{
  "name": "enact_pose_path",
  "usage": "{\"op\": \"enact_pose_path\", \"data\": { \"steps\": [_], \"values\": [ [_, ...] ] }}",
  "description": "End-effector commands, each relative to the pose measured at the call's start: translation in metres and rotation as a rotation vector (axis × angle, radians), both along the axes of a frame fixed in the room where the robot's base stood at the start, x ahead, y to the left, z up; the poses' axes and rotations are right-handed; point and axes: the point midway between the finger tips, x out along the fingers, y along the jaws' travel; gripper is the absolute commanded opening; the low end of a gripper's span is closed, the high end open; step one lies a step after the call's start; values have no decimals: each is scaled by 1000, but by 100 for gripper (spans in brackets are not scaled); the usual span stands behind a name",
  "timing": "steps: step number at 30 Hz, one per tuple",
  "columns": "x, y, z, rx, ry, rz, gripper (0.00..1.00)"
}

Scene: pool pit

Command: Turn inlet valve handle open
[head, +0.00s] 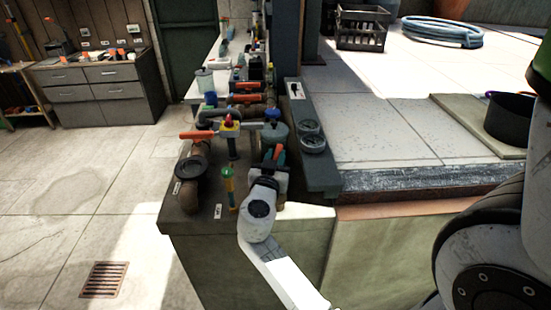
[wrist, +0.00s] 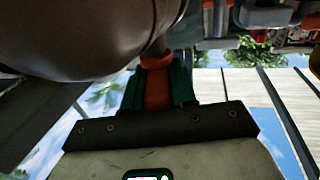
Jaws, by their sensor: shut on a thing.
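A red-orange valve handle (wrist: 157,85) sits between the two dark green fingers of my gripper (wrist: 158,88) in the wrist view. The fingers are closed on its two sides. The handle's upper end meets a large brown pipe or valve body (wrist: 90,35). In the head view my gripper (head: 277,157) is at the near right part of the pipe bench, with a bit of the orange handle (head: 277,151) showing between the fingers. My wrist hides most of this valve in the head view. I cannot read the small labels, so I cannot confirm which valve is the inlet.
Another orange handle (head: 198,135) lies left on a rusty pipe (head: 196,160). A yellow-and-green upright tool (head: 228,187) stands close left of my gripper.

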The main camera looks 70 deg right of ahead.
Motion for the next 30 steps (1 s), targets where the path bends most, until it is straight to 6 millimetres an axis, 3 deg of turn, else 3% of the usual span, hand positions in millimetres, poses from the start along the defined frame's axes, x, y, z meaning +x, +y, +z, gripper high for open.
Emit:
{"op": "enact_pose_path", "data": {
  "steps": [7, 18, 29, 30],
  "values": [
    [-1, 0, -4, 5, 0, 33, 0],
    [-3, 0, -2, 5, 1, 253, 0],
    [-3, 0, -1, 2, 1, 273, 0],
    [-3, 0, -1, 2, 1, 273, 29]
  ]
}}
